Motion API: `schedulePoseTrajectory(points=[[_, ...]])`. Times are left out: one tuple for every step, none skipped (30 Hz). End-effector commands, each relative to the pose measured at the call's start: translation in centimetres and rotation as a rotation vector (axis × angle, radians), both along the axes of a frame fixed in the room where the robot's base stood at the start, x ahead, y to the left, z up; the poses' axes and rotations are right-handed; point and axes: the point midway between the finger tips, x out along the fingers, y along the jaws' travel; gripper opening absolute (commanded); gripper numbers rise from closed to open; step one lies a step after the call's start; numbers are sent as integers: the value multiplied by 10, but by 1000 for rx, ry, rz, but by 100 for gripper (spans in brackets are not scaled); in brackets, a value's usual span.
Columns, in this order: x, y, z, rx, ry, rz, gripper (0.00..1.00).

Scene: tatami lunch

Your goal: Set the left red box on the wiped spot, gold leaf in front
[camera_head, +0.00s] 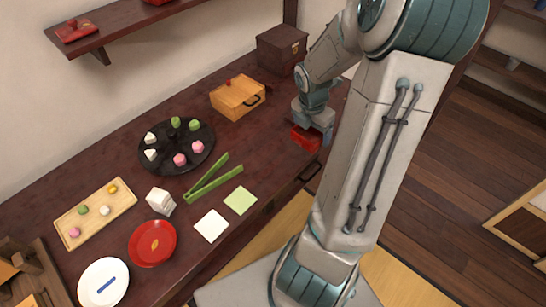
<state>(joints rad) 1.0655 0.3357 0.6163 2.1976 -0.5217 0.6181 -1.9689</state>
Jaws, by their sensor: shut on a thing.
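My gripper (312,125) is at the right end of the dark red table (262,152), pointing down. It is shut on a red box (304,139), partly hidden by the fingers. I cannot tell whether the box touches the table top or hangs just above it. No gold leaf can be made out on the sides of it that show. No wiped spot can be told apart on the table top.
A wooden box with a black handle (237,97) and a dark chest (282,48) stand behind. A black sweets tray (146,158), green tongs (213,184), paper squares (211,226) and a red dish (138,257) lie left. The table between tongs and gripper is clear.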

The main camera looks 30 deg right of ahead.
Motion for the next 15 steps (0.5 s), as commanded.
schedulePoseTrajectory(points=[[1,1,-3,0,0,10,58],[2,3,-5,1,1,15,58],[5,7,-9,1,1,22,58],[8,10,-12,2,1,24,58],[12,15,-16,3,2,25,58],[18,21,-21,3,1,25,58],[23,27,-26,3,1,27,58],[28,32,-30,3,1,26,58],[34,38,-36,2,0,25,58],[38,44,-40,3,2,26,58],[43,49,-44,3,2,25,58],[48,55,-49,2,3,25,58],[53,60,-52,2,2,24,58],[57,64,-56,2,2,22,58],[62,70,-60,1,2,23,58]])
